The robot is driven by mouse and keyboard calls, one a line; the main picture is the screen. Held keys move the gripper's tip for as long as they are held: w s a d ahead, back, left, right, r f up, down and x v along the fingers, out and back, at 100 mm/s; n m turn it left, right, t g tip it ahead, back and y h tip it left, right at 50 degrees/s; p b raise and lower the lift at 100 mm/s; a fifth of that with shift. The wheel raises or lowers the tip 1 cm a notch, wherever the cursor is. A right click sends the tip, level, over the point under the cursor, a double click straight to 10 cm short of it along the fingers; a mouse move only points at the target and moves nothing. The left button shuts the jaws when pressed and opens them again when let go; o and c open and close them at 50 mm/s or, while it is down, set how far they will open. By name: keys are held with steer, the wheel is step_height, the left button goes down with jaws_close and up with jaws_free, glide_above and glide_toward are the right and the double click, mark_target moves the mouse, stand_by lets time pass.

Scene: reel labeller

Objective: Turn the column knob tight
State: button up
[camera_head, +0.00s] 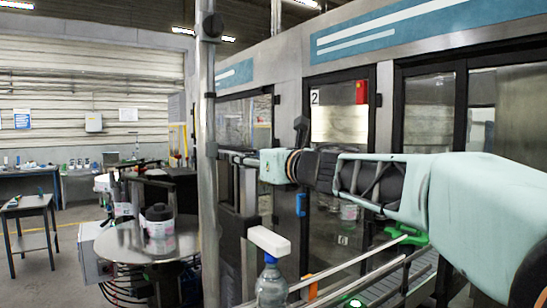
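A grey metal column (205,180) stands upright left of the middle of the view. A dark round knob (212,26) sits near its top, and small dark fittings (211,150) sit lower on it. I cannot tell for sure which is the column knob. My arm reaches in from the right, and my gripper (228,155) is dark, small and seen side-on at the column's lower fitting. It is level with that fitting and close to it. Whether it touches or holds anything is hidden, and the finger opening cannot be made out.
A round metal turntable (180,243) with a dark-topped container (160,222) stands left of the column. A clear bottle (271,285) stands at the front by the conveyor rails (350,280). Glass-doored machine cabinets (338,120) line the right. Open floor lies at far left.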

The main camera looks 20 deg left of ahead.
steer(key=shift+d, duration=0.1)
steer(key=shift+c, duration=0.6)
steer(key=c, duration=1.1)
steer(key=shift+o, duration=0.2)
